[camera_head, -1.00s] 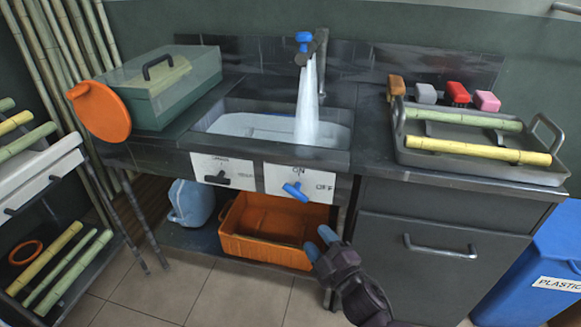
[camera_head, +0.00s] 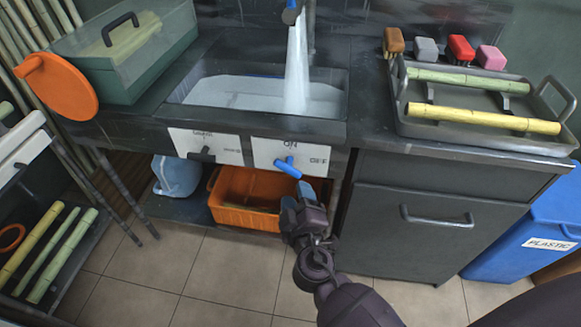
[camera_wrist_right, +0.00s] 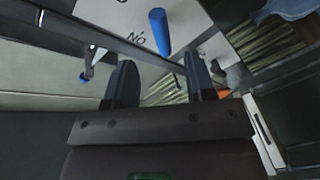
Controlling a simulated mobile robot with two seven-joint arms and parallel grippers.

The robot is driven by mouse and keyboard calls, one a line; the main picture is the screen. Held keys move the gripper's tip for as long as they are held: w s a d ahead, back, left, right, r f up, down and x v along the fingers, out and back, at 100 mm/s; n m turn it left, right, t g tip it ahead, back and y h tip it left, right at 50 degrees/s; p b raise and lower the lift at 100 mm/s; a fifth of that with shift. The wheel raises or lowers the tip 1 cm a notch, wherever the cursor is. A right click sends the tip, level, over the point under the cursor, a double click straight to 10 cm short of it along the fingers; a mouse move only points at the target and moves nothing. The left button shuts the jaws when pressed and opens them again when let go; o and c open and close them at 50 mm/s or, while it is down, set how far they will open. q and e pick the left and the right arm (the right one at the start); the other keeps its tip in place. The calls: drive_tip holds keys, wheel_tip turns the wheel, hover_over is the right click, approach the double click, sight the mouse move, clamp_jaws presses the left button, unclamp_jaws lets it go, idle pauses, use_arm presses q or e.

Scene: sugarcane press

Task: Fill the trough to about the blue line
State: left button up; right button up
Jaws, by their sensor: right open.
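The trough (camera_head: 185,88) is the sunken basin in the counter, with pale water in it. A stream of water (camera_head: 297,70) falls into it from the tap (camera_head: 291,14). A bit of blue (camera_head: 268,76) shows at its back edge; I cannot tell how the water stands against a line. The blue lever (camera_head: 288,168) on the ON/OFF panel slants to the lower right. My right gripper (camera_head: 298,192) is open just below the lever, apparently not touching it. In the right wrist view the lever (camera_wrist_right: 160,32) lies ahead between the fingertips. My left gripper is not in view.
A black lever (camera_head: 202,154) sits on the left panel. An orange crate (camera_head: 240,213) and a blue jug (camera_head: 176,176) are under the counter. A grey tray (camera_head: 480,140) with cane stands right; a green box (camera_head: 150,80) and orange disc (camera_head: 62,90) stand left.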

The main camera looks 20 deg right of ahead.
sight(292, 173)
drive_tip(key=x, duration=0.8)
drive_tip(key=shift+w, duration=0.15)
